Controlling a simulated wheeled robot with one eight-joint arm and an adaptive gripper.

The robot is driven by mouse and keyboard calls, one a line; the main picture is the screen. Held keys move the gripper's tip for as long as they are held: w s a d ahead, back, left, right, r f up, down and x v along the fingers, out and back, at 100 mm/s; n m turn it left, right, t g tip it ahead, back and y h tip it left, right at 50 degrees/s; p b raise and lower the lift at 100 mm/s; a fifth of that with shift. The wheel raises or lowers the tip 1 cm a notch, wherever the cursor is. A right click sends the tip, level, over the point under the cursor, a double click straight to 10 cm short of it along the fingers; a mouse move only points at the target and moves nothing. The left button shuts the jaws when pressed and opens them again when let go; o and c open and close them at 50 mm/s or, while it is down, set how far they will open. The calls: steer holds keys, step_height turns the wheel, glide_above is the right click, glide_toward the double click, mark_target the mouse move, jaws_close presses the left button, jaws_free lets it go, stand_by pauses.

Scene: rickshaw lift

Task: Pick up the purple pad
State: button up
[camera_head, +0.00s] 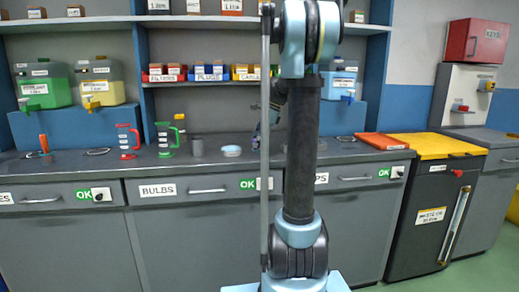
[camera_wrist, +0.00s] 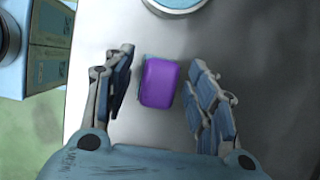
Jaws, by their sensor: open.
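The purple pad (camera_wrist: 159,83) shows in the wrist view as a small rounded block on a grey surface (camera_wrist: 240,40), with a thin light-blue edge along its left side. My gripper (camera_wrist: 160,88) is open, with one finger to the left of the pad and one to the right. Neither finger touches the pad in this view; the gap on each side is clear. How high the fingers are above the surface I cannot tell. In the head view my arm stands in front of the counter, and I cannot make out the purple pad or the fingertips there.
An orange panel (camera_head: 382,141) lies at right.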

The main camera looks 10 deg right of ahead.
steer(key=c, duration=1.2)
step_height(320, 180, up, 10)
steer(key=shift+r, duration=0.1)
steer(key=shift+o, duration=0.9)
